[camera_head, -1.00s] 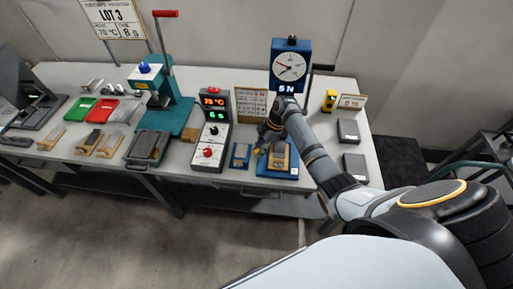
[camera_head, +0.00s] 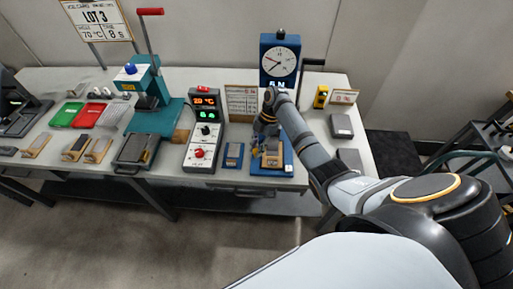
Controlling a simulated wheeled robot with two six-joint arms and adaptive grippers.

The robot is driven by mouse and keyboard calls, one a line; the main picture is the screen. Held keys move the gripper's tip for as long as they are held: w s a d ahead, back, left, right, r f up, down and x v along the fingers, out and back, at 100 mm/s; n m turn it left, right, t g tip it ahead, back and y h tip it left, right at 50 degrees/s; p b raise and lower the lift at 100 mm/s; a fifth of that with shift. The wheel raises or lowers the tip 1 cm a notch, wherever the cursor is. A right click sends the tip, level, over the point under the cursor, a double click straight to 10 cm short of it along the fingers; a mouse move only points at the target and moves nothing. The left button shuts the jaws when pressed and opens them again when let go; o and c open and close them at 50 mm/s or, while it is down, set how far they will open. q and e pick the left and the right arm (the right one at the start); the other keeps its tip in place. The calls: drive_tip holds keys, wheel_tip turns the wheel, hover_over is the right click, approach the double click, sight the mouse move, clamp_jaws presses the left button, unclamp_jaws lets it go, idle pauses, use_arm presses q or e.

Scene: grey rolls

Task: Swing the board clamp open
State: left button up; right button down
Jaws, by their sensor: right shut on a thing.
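My right gripper (camera_head: 261,139) reaches down from its arm onto the left side of a blue test fixture (camera_head: 286,168) at the front of the bench. It is shut on a small part there, which appears to be the board clamp; the fingers and wrist largely hide it. A tan and grey board (camera_head: 272,157) lies on the fixture, just right of the fingers. How far the clamp is swung cannot be made out. My left gripper is not in view.
A dial gauge on a blue post (camera_head: 279,60) stands behind the fixture. A small blue block (camera_head: 233,154) and a grey control box (camera_head: 201,155) stand to the left, a teal press (camera_head: 152,110) farther left.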

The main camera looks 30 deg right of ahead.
sight(265, 150)
drive_tip(key=c, duration=1.1)
unclamp_jaws()
drive_tip(key=shift+c, duration=0.2)
drive_tip(key=v, duration=1.2)
